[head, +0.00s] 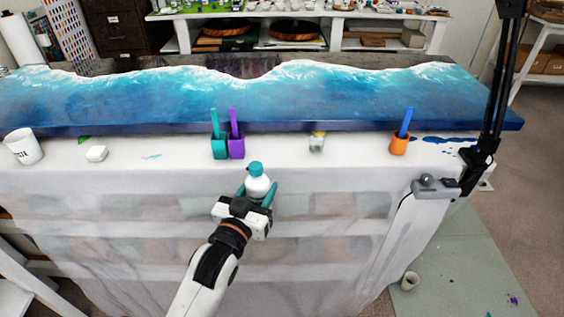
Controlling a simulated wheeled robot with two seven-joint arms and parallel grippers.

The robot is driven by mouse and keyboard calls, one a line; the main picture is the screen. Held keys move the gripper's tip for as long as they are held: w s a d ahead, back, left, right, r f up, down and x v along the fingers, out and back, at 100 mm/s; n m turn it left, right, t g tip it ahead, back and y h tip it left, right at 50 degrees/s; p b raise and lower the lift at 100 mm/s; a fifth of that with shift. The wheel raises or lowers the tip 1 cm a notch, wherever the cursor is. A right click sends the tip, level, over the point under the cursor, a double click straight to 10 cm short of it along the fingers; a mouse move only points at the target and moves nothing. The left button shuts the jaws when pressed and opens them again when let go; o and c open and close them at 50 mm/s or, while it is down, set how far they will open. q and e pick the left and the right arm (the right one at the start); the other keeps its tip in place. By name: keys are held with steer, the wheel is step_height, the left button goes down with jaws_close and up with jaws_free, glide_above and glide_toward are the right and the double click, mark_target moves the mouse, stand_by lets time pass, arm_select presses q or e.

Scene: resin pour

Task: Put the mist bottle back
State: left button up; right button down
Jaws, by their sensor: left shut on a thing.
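The mist bottle (257,183) is white with a teal cap and stands upright in the head view, near the middle. My left gripper (257,193) is shut on it, with a teal finger on each side of its body. The bottle shows in front of the near edge of the white-covered table (275,157); I cannot tell how far it is from the table. The lower part of the bottle is hidden by the gripper. My right gripper is not in view.
A teal cup (219,149), a purple cup (236,149), a small clear container (317,143) and an orange cup (399,146) stand along the table's front strip. A white mug (24,147) and a white block (97,154) are at left. The blue resin slab (270,95) lies behind.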

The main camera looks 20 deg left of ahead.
arm_select(q)
steer(key=w+a+r+m+h+b, duration=0.1)
steer(key=w+r+b, duration=0.3)
steer(key=w, duration=0.5)
steer(key=w+a+r+h+b, duration=0.1)
steer(key=w+r+b, duration=0.1)
steer(key=w+r, duration=0.55)
steer(key=f, duration=0.3)
steer(key=w+f, duration=0.1)
steer(key=f, duration=0.6)
steer(key=shift+w+d+f, duration=0.1)
steer(key=shift+w+f, duration=0.2)
steer(key=shift+f, duration=0.1)
steer(key=shift+f, duration=0.1)
steer(key=o, duration=1.1)
steer(key=shift+s, duration=0.1)
